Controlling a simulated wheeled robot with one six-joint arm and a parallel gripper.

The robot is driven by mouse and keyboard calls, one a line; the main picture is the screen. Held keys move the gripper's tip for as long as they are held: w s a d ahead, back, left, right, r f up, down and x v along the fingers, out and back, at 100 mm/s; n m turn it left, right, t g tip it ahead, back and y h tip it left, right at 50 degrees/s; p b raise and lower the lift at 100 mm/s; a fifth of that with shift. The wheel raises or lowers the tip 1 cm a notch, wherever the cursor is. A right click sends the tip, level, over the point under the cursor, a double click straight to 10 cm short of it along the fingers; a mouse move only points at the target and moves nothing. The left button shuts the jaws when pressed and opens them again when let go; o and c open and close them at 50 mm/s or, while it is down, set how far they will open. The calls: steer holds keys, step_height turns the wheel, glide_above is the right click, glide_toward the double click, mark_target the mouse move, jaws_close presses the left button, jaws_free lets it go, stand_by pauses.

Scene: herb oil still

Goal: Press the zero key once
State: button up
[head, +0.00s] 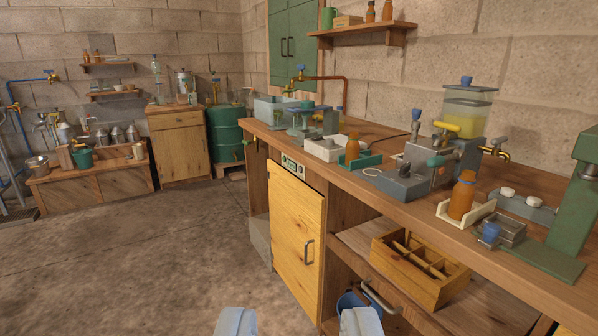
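No key marked zero can be read from here. A small pale panel (293,167) with a dark greenish display and round dark spots beside it sits on the bench's front edge, above the yellow wooden door. A white box-shaped device (322,148) stands on the bench behind it; any keys on it are too small to tell. My gripper (298,322) shows at the bottom edge as two pale blue-grey fingertips set wide apart. It is open, with nothing between them, in front of and well below the bench top.
The wooden bench (560,283) runs along the right, crowded with bottles and apparatus. A divided wooden crate (405,285) and blue bucket (350,303) sit below. The floor (150,265) at left is clear.

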jaws_close()
stand_by(1.4)
